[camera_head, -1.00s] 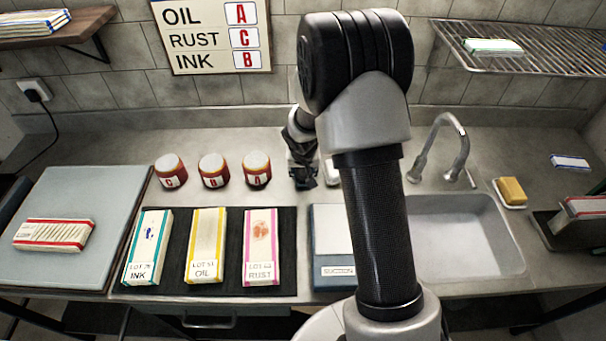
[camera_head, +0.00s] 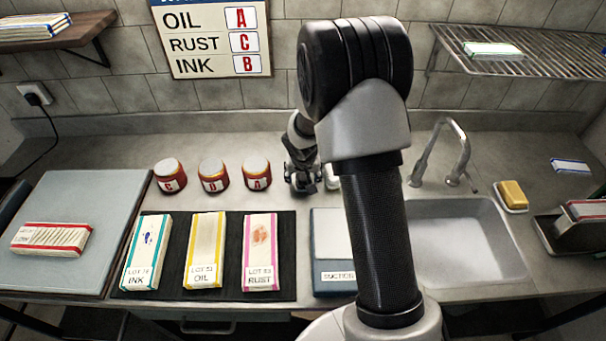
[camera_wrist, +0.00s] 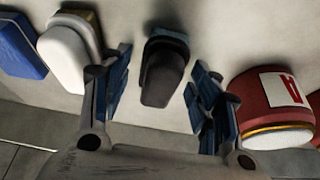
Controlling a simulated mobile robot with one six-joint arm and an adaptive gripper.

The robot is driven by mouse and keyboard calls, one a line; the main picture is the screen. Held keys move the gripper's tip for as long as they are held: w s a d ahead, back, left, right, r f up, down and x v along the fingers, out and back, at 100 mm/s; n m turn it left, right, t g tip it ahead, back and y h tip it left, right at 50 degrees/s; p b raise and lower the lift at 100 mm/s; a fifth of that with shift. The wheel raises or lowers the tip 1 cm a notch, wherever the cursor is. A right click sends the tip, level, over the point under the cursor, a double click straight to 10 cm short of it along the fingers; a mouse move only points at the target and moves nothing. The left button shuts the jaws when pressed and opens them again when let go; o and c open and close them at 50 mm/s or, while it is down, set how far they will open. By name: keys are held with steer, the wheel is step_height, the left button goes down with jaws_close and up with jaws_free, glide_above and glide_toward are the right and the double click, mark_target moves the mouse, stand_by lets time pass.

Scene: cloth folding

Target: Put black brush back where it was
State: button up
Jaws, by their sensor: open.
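The black brush (camera_wrist: 164,75) shows in the wrist view between my gripper's two fingers, with a gap on each side. It rests on the counter. My gripper (camera_wrist: 160,95) is open. In the head view my gripper (camera_head: 303,182) is low over the counter, just right of the jar marked A, and I cannot make out the brush there.
The red jar marked A (camera_head: 257,174) stands close beside one finger. A white-topped object (camera_wrist: 68,52) stands close to the other finger. The sink (camera_head: 455,245) is to the right.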

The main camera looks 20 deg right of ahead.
steer(key=s+a+r+p, duration=0.2)
steer(key=s+r, duration=0.3)
steer(key=r, duration=0.3)
steer(key=s+a+r+n+p, duration=0.1)
steer(key=s+r, duration=0.3)
steer(key=r, duration=0.5)
steer(key=s+a+r+p, duration=0.2)
steer(key=s+r, duration=0.3)
steer(key=r, duration=0.3)
steer(key=s+a+r+n+y, duration=0.1)
steer(key=s+a+r, duration=0.2)
steer(key=s, duration=0.6)
steer(key=s+a+r+n, duration=0.2)
steer(key=s+a, duration=0.1)
steer(key=s, duration=0.6)
steer(key=shift+r+n+y, duration=0.3)
steer(key=shift+r+y, duration=0.1)
